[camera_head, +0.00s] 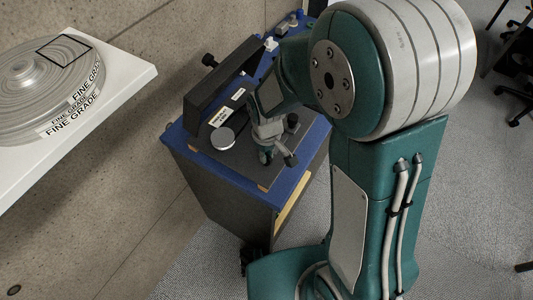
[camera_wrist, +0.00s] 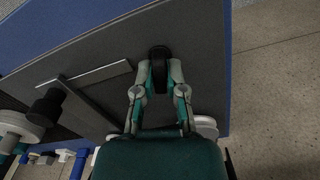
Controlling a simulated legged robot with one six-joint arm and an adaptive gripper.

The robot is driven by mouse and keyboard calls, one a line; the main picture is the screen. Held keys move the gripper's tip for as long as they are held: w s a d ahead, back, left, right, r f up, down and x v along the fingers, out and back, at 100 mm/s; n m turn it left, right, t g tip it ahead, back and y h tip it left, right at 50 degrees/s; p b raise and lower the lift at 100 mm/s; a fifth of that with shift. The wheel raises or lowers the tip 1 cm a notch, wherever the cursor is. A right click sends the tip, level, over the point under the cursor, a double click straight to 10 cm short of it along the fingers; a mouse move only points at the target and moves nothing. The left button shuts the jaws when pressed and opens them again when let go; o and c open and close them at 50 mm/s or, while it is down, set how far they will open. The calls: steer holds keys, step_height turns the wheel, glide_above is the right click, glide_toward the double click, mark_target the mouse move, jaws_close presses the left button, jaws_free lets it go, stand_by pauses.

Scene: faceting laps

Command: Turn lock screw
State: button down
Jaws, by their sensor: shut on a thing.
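A black knob, which looks like the lock screw (camera_wrist: 159,56), stands on a dark grey board in the wrist view. My gripper (camera_wrist: 160,78) is closed around it, with one finger on each side of the knob. In the head view my gripper (camera_head: 276,157) points down over the dark board on the blue bench. The gripped knob cannot be made out clearly there.
The blue-topped bench (camera_head: 182,140) carries a dark machine body (camera_head: 207,98) with a small label, a silver disc (camera_head: 222,138) and another black knob (camera_head: 292,122). A grey angled bar (camera_wrist: 95,76) lies left of my gripper. A white shelf (camera_head: 125,85) with lap discs is at left.

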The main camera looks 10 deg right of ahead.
steer(key=shift+w+a+r+m, duration=0.1)
steer(key=shift+w+m, duration=0.05)
steer(key=shift+m, duration=0.15)
steer(key=c, duration=0.7)
jaws_free()
step_height(320, 180, up, 12)
